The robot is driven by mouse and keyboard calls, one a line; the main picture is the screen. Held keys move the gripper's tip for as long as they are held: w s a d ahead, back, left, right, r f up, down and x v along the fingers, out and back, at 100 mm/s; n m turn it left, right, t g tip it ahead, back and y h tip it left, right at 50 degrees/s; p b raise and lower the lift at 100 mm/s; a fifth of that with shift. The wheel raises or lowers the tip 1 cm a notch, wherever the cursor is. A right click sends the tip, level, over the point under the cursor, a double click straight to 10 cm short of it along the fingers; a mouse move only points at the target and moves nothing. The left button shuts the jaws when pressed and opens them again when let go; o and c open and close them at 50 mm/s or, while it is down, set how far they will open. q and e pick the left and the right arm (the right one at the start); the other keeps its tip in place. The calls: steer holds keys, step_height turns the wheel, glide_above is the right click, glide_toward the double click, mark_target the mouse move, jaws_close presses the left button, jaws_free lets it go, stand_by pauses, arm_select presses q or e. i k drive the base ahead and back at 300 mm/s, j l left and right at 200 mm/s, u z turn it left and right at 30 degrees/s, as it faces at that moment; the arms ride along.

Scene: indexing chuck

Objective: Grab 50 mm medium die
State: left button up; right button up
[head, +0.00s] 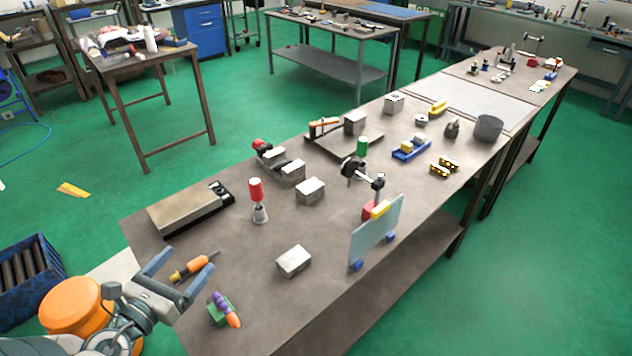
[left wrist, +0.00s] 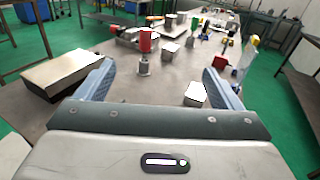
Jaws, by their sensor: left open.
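Several pale metal blocks stand on the brown workbench (head: 270,318). One block (head: 293,261) is nearest the front, another block (head: 310,191) is in the middle, and one block (head: 394,104) is toward the far end. I cannot tell which is the 50 mm medium die. My left gripper (head: 188,263) is open and empty at the bench's near left edge, apart from all the blocks. My right gripper is not in view.
An orange-handled screwdriver (head: 193,266) and a purple-orange tool on a green block (head: 224,309) lie by my left gripper. A flat steel plate (head: 188,208), a red-topped stand (head: 258,200) and an upright clear panel (head: 376,234) surround open bench around the front block.

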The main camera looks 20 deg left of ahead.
mark_target(311, 190)
steer(key=i+l, duration=0.1)
steer(key=i, duration=0.55)
steer(key=i+l, duration=0.1)
steer(key=i, duration=0.5)
